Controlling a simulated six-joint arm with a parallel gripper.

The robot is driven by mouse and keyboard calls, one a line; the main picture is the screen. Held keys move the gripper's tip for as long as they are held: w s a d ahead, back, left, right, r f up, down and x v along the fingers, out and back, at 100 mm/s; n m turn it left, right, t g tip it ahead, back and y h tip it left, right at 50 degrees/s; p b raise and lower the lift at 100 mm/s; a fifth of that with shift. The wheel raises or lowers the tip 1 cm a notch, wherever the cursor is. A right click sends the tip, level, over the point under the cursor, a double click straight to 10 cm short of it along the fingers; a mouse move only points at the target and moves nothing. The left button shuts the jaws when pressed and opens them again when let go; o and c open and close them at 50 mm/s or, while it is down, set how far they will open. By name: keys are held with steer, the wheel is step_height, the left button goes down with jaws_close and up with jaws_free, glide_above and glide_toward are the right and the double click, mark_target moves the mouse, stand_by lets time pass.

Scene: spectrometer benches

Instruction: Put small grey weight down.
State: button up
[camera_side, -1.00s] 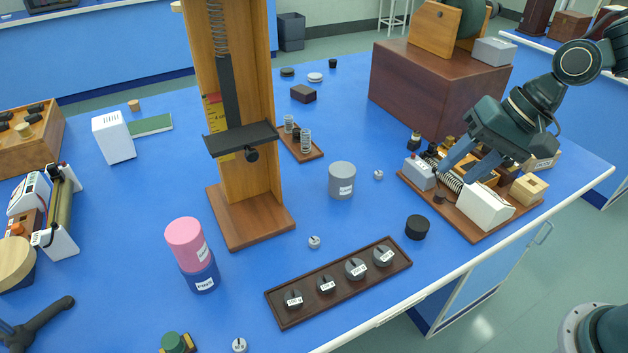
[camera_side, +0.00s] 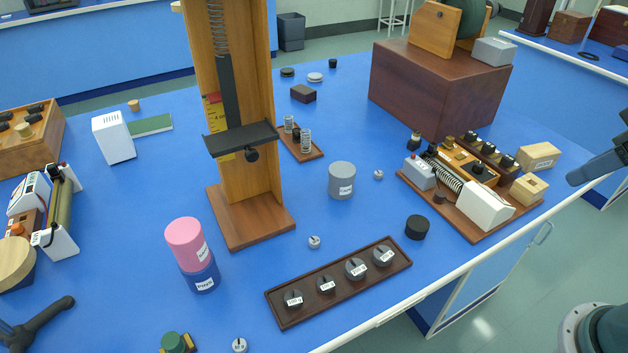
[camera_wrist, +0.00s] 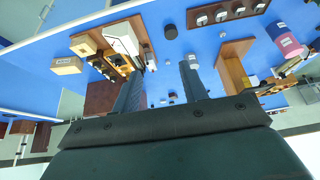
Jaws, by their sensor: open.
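Small grey weights stand on the blue bench: one (camera_side: 314,242) left of the middle, one (camera_side: 378,174) right of the large grey cylinder (camera_side: 341,180), and one (camera_side: 239,345) at the front edge of the picture. I cannot tell which one the task names. Several dark grey slotted weights sit in a brown tray (camera_side: 273,309).
A tall wooden spring stand (camera_side: 222,228) rises at centre left. A wooden circuit board (camera_side: 474,232) with a white block is at the right. A black cylinder (camera_side: 417,228) and a pink cylinder (camera_side: 184,243) on a blue one (camera_side: 201,279) stand nearby. Blue bench around the grey cylinder is free.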

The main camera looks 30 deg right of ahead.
steer(key=shift+o, duration=0.6)
steer(key=shift+s, duration=0.1)
steer(key=m+g+y, duration=0.4)
steer(key=m, duration=1.8)
glide_above(314, 243)
steer(key=d, duration=0.3)
steer(key=shift+s+f, duration=0.2)
steer(key=shift+f, duration=12.85)
